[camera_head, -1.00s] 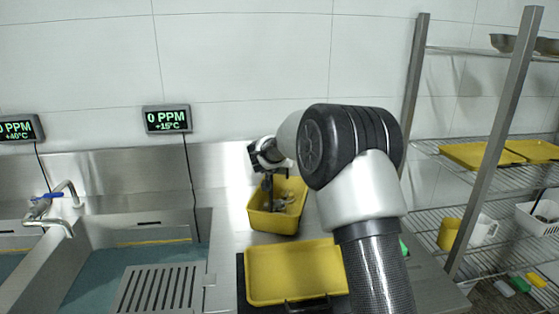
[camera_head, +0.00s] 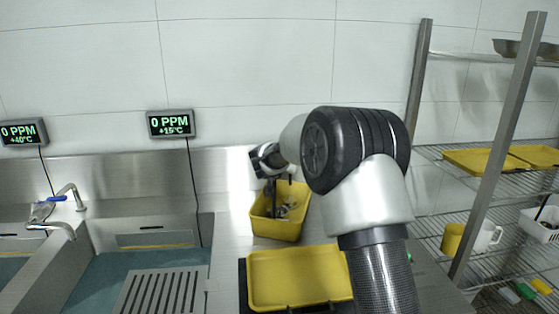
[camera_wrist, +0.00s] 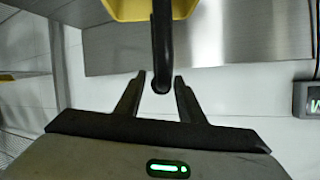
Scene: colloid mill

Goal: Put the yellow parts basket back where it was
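The yellow parts basket (camera_head: 277,228) stands on the steel counter near the back wall in the head view, with small metal parts (camera_head: 290,209) inside. Its yellow edge (camera_wrist: 127,9) shows at the top of the wrist view. The basket's black handle (camera_wrist: 161,45) reaches between the fingertips of my gripper (camera_wrist: 160,78). The two fingers stand apart, one on each side of the handle, with a narrow gap on both sides. In the head view my gripper (camera_head: 270,178) is over the basket's back left part; its fingertips are hard to make out.
A yellow tray (camera_head: 298,277) lies on the counter in front of the basket. A sink (camera_head: 125,270) with a slotted plate (camera_head: 163,292) is at left. A wire rack (camera_head: 498,165) with yellow trays, mugs and a white basket stands at right.

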